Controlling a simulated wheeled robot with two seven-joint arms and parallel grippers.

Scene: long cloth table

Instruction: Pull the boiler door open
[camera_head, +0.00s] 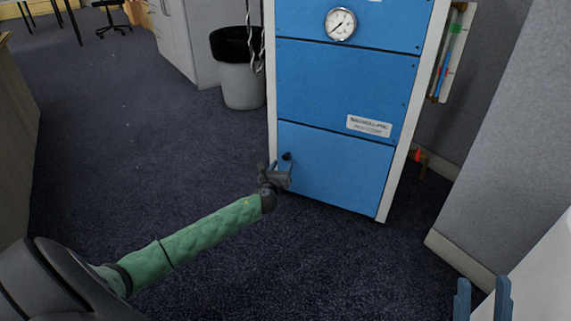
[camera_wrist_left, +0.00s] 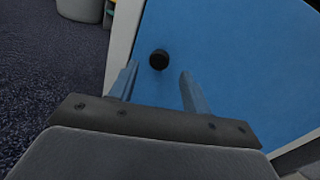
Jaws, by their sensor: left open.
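The blue boiler (camera_head: 345,80) with white side edges stands on the carpet. Its lowest panel, the door (camera_head: 335,170), is flush with the body and looks shut. A small black knob (camera_head: 287,156) sits at the door's upper left. My left gripper (camera_head: 280,172) is just in front of the knob, a little below it in the head view. In the left wrist view the black knob (camera_wrist_left: 159,60) lies ahead of and between the two spread fingers, which are open and empty. At the lower right of the head view, my right gripper (camera_head: 483,298) shows two fingers spread apart.
A grey bin (camera_head: 243,80) with a black liner stands left of the boiler. A grey partition (camera_head: 510,150) and a red-tipped item (camera_head: 419,157) are on the right. The carpet (camera_head: 130,120) left and in front of the boiler is clear.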

